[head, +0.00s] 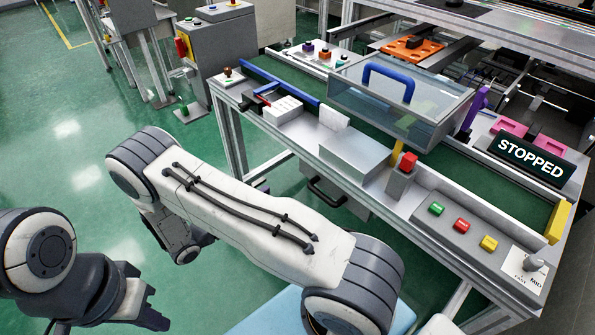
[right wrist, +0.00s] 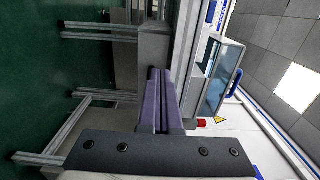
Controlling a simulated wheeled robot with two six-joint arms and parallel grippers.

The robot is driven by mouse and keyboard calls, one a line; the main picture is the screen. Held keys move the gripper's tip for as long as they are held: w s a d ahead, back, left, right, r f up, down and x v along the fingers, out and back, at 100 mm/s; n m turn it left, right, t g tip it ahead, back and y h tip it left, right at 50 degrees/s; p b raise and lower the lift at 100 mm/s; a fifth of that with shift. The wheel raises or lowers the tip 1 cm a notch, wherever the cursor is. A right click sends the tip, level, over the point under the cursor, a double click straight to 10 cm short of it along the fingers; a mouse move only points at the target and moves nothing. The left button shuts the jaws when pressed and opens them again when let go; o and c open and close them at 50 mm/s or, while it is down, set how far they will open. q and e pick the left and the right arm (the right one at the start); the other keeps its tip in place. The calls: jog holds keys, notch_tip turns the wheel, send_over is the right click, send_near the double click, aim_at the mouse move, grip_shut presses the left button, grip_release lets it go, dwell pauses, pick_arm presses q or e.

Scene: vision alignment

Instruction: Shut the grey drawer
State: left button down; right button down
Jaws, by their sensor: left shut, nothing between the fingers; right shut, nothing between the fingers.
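The grey drawer (head: 352,197) is under the front edge of the machine table in the head view, with a black handle on its front. My right arm hides part of that area, and I cannot tell how far the drawer stands out. In the right wrist view a grey box-like part (right wrist: 154,46), perhaps the drawer, lies just beyond the fingertips of my right gripper (right wrist: 154,72). That gripper is shut and empty; I cannot tell whether it touches. In the head view it is mostly hidden behind my arm. My left gripper (head: 150,307) is shut and empty at lower left, away from the drawer.
The machine table (head: 400,205) carries a clear-walled box with a blue handle (head: 388,75), a red button (head: 408,162) and a "STOPPED" sign (head: 530,157). Metal table legs (head: 236,145) stand near the drawer. The green floor (head: 60,130) to the left is open.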

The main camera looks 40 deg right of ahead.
aim_at(305, 164)
jog(key=d, duration=0.9)
jog(key=w+d, duration=0.1)
jog(key=d, duration=0.3)
jog(key=shift+d, duration=0.15)
